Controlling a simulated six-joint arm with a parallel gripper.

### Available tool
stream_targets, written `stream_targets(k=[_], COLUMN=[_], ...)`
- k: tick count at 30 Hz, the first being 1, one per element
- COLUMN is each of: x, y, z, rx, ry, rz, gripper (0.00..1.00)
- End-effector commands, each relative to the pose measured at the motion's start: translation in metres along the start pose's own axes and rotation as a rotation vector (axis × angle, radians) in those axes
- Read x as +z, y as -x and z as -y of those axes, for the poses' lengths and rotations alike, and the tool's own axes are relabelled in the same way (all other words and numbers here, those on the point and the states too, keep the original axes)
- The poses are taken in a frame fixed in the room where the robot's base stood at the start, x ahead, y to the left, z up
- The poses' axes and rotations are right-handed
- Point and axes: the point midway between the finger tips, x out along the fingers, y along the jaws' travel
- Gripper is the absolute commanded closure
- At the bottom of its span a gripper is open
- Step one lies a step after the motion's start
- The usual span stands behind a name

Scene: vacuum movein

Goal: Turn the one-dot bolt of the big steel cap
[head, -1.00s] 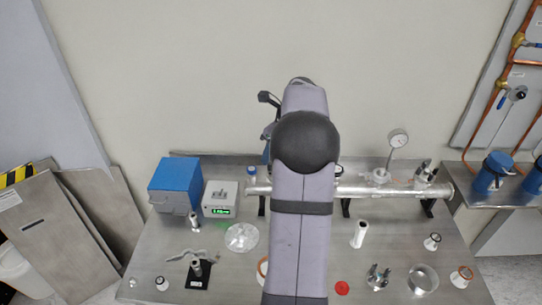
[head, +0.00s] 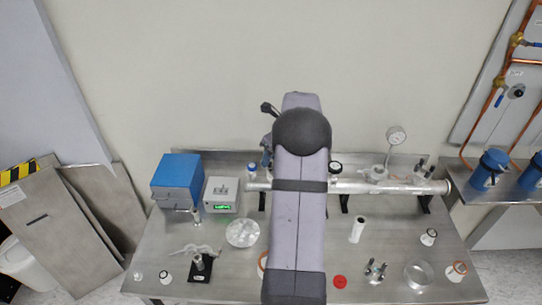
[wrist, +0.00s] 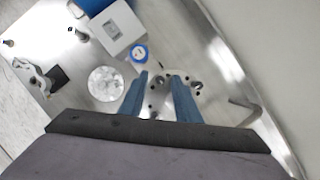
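A round steel flange plate with several holes (wrist: 155,104), which may be the big steel cap, lies under my gripper in the wrist view. My gripper (wrist: 160,76) is open, with its two blue fingers apart over this plate and nothing seen between them. I cannot tell the one-dot bolt or any dot marks at this size. In the head view my arm hides the middle of the steel pipe (head: 400,186) and most of my gripper.
A white box with a green display (head: 222,195) and a blue box (head: 177,180) stand left of my arm. A blue-capped piece (wrist: 139,53) is close to my left finger. Several small parts, including a red disc (head: 340,282), lie at the front.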

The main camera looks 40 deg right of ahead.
Motion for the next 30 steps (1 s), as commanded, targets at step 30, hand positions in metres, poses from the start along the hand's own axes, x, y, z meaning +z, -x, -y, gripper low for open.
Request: stream_targets(k=[30], x=[0.0004], y=[-0.0045], z=[0.0005], rx=[0.029], ry=[0.066], rz=[0.0], gripper=[1.0])
